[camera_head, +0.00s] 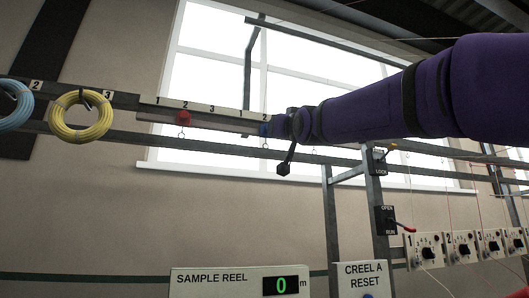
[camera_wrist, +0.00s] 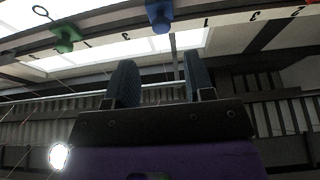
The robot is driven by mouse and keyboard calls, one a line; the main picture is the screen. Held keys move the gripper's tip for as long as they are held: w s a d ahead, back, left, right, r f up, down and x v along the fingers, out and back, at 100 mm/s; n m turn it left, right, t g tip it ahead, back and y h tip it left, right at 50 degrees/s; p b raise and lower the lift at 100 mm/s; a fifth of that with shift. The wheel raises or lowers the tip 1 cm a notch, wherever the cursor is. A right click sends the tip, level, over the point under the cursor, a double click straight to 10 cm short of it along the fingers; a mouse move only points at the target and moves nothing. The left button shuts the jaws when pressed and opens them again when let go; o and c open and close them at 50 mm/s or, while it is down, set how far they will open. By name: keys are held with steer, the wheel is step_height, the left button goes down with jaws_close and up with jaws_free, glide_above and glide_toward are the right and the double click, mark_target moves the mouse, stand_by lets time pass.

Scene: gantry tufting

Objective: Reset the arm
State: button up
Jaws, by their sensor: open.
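My arm, in a purple sleeve, reaches in from the right of the head view. My gripper (camera_head: 279,127) is at its far end, close to the blue hook (camera_head: 264,130) on the numbered rail (camera_head: 212,111). In the wrist view my gripper (camera_wrist: 160,82) shows two dark ridged fingers standing apart, with nothing between them. The blue hook (camera_wrist: 158,14) is beyond the fingertips in that view, and a green hook (camera_wrist: 66,38) hangs to its left. I cannot tell whether a finger touches the blue hook.
A red hook (camera_head: 184,118) hangs further left on the rail. A yellow coil (camera_head: 81,116) and a blue coil (camera_head: 14,104) hang at far left. Below are a SAMPLE REEL display (camera_head: 240,282) reading 0, a CREEL A RESET box (camera_head: 364,279), an OPEN/RUN lever box (camera_head: 386,220) and numbered dials (camera_head: 428,251).

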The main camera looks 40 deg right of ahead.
steer(key=shift+f, duration=0.1)
step_height(320, 180, down, 14)
steer(key=a+g+y, duration=0.2)
steer(key=a+g, duration=0.1)
steer(key=g, duration=0.1)
steer(key=s+a+f+n+g+y, duration=0.1)
steer(key=s+f+g, duration=0.3)
steer(key=f, duration=0.8)
steer(key=s+a+f+n+g+y, duration=0.1)
steer(key=s+a+f+g, duration=0.3)
steer(key=s+f, duration=0.3)
steer(key=s+a+f+n+g+y, duration=0.1)
steer(key=s+f+g, duration=0.3)
steer(key=f, duration=1.3)
steer(key=shift+s+a+f+y, duration=0.4)
steer(key=shift+s+a+y, duration=0.3)
steer(key=shift+s, duration=0.5)
